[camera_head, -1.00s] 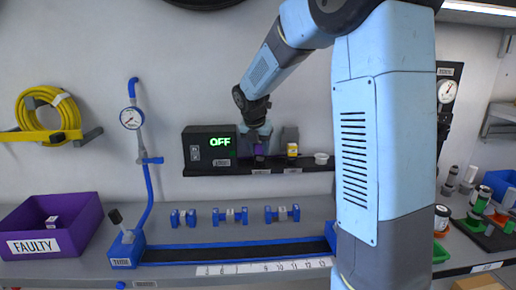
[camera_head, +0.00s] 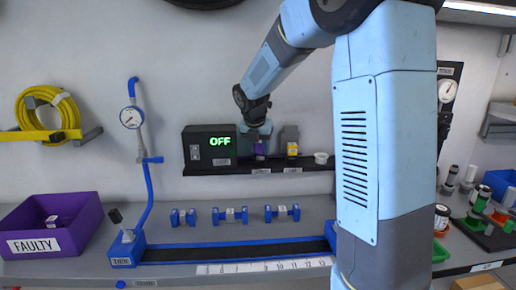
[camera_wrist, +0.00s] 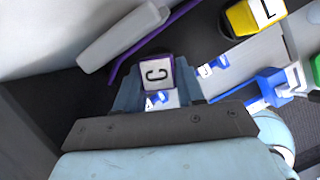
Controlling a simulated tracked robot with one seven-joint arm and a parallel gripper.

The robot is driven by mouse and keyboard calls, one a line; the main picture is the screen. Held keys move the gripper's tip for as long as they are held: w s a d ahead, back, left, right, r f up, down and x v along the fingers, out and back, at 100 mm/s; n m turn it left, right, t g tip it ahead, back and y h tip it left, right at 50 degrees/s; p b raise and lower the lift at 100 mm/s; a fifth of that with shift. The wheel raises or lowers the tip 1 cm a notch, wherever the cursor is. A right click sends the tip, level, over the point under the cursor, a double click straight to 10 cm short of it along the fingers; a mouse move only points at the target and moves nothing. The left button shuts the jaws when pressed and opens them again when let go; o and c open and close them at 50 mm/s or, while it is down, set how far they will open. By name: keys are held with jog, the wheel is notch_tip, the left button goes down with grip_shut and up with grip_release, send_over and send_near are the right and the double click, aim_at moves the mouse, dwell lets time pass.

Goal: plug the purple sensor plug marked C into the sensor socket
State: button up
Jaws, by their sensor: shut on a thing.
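The purple plug with a white face marked C (camera_wrist: 157,73) sits between the fingers of my gripper (camera_wrist: 157,86) in the wrist view. The gripper is shut on it. In the head view my gripper (camera_head: 258,142) is above the black wall shelf, just right of the black box with the green OFF display (camera_head: 220,142). Only a little of the purple plug (camera_head: 260,148) shows there. A purple strip, perhaps its cable, runs behind the plug in the wrist view. I cannot make out the sensor socket for certain, nor whether the plug touches anything ahead of it.
A yellow plug marked L (camera_wrist: 243,18) is close by; a yellow item (camera_head: 292,150) stands on the black shelf (camera_head: 225,171), right of my gripper. A small white cup (camera_head: 321,158) stands further right. Blue fittings and a purple FAULTY bin (camera_head: 82,228) are on the bench below.

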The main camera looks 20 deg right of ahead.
jog(key=shift+f, duration=0.5)
jog(key=o, duration=0.8)
jog(key=shift+o, duration=0.2)
jog(key=v, duration=1.1)
dwell(0.5)
jog(key=s+d+f+m+t+y, duration=0.1)
jog(key=s+m, duration=1.3)
jog(key=s, duration=0.1)
jog(key=s+d+f+m+y, duration=0.1)
jog(key=s+m, duration=1.4)
jog(key=s, duration=0.1)
jog(key=shift+d+f+t+y, duration=0.2)
jog(key=shift+f+t+y, duration=0.1)
jog(key=shift+f+t, duration=0.1)
